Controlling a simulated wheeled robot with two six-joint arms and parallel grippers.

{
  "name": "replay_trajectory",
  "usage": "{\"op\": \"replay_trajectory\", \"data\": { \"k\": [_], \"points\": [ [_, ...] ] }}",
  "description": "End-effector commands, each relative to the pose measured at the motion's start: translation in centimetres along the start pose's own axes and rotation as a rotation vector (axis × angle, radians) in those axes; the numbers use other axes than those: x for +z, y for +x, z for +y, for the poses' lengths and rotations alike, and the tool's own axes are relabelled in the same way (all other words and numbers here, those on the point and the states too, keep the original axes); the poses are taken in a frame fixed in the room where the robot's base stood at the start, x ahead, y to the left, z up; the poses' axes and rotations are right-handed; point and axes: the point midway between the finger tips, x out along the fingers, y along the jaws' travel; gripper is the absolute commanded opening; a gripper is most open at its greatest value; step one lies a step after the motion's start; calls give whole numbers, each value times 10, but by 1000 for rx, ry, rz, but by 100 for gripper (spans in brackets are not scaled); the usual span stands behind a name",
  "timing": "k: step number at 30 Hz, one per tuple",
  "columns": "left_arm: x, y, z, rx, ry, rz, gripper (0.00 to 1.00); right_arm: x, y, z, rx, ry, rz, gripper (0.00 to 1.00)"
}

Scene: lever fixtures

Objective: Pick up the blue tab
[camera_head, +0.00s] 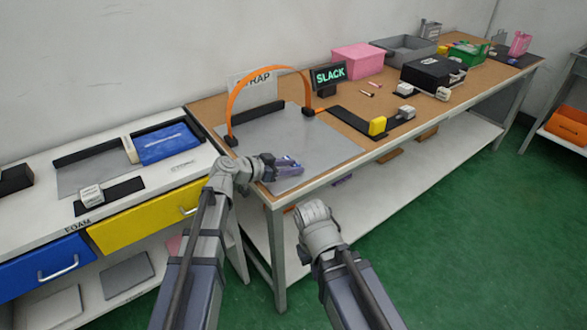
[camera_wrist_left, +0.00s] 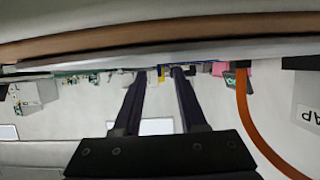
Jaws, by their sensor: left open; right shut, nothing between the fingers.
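My left gripper (camera_head: 288,165) is open and empty over the front left corner of the grey mat (camera_head: 325,150) on the brown-topped bench. Its two dark fingers stand apart in the left wrist view (camera_wrist_left: 158,75), with only small, distant coloured shapes showing between them. I cannot pick out a blue tab for certain in either view. My right gripper (camera_head: 312,212) is shut and empty, low in front of the bench; its fingers are mostly hidden behind the wrist.
A blue packet (camera_head: 168,142) lies on the white bench at left. Green floor (camera_head: 470,220) is clear at right.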

Motion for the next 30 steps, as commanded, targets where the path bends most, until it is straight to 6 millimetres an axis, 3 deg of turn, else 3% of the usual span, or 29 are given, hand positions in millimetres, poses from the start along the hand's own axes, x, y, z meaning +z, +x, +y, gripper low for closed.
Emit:
{"op": "replay_trajectory", "data": {
  "k": [7,18,30],
  "points": [
    [-1,4,0,-1,0,0,41,0,1,0,0,0,0,0],
    [0,4,0,-1,0,0,1,0,1,0,0,0,0,0],
    [0,4,0,-1,0,0,0,0,1,0,0,0,0,0]
  ]
}}
